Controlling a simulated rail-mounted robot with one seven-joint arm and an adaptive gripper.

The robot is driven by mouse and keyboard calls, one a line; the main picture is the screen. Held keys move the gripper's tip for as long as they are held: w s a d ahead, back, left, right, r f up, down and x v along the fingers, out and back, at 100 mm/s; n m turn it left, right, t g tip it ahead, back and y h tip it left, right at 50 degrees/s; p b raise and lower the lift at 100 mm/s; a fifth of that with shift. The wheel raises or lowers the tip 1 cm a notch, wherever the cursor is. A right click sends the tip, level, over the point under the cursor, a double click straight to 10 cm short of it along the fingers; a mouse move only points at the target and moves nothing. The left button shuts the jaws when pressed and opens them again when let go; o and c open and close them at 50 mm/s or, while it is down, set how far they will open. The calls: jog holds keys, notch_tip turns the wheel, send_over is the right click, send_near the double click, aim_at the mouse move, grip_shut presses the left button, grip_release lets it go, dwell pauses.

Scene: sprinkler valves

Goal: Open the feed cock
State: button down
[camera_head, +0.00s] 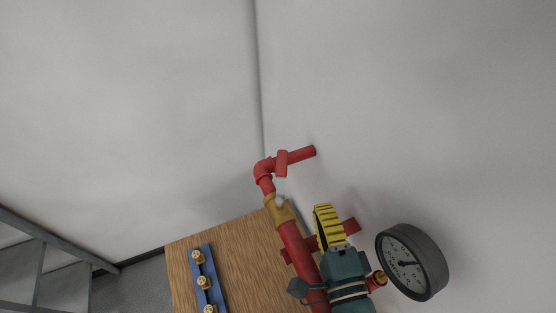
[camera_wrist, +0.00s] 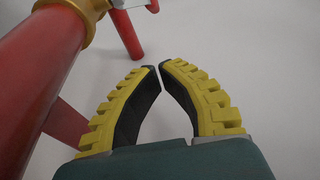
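A brass fitting (camera_head: 281,210), likely the feed cock, sits on the red pipe just below the pipe's upper bend. A small pale part (camera_head: 281,201) shows on it. In the wrist view a brass collar (camera_wrist: 78,18) and a pale grey piece (camera_wrist: 125,3) are cut off by the top edge, so the handle's position cannot be told. My gripper (camera_wrist: 159,67), with yellow ridged fingers, has its tips together with nothing seen between them. It is beside the red pipe (camera_wrist: 40,65), below and to the right of the brass fitting in the head view (camera_head: 320,208).
Red pipe branches (camera_head: 296,158) extend near the wall. A round pressure gauge (camera_head: 410,262) stands right of my gripper. A wooden surface (camera_head: 250,262) carries a blue strip (camera_head: 208,284) with several brass pieces. Metal railings (camera_head: 40,235) are at the lower left.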

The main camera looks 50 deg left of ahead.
aim_at(281, 176)
jog(key=s+p+x, duration=0.1)
jog(key=p+x, duration=0.2)
jog(key=x, duration=0.9)
jog(key=shift+s+a, duration=0.3)
jog(key=shift+a, duration=0.15)
jog(key=shift+a, duration=0.1)
